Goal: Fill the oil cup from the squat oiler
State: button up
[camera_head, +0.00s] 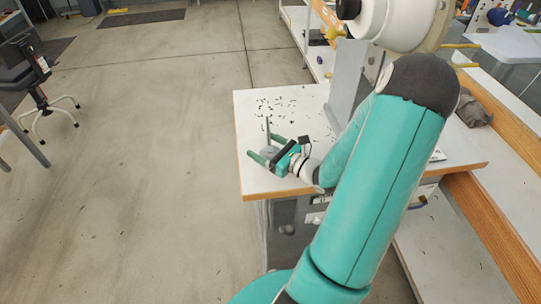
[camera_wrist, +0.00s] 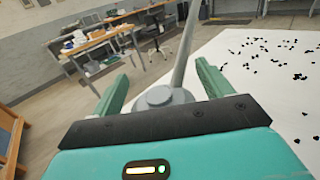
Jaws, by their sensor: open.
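The squat oiler is a low grey can with a round cap and a long thin spout; it stands on the white tabletop near its left edge in the head view (camera_head: 268,151). In the wrist view the oiler (camera_wrist: 164,97) sits between the two green fingers, its spout rising upward. My gripper (camera_head: 268,148) is open around the oiler, with a visible gap on each side in the wrist view (camera_wrist: 162,80). The oiler's lower body is hidden behind the gripper's front edge. I cannot make out the oil cup.
The white table (camera_head: 247,112) has several small dark bits (camera_head: 276,105) scattered behind the oiler. The eyelet press (camera_head: 347,80) stands to the right, partly hidden by my arm. A grey cloth (camera_head: 474,111) lies farther right. Open floor lies left of the table.

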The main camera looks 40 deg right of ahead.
jog(key=c, duration=1.1)
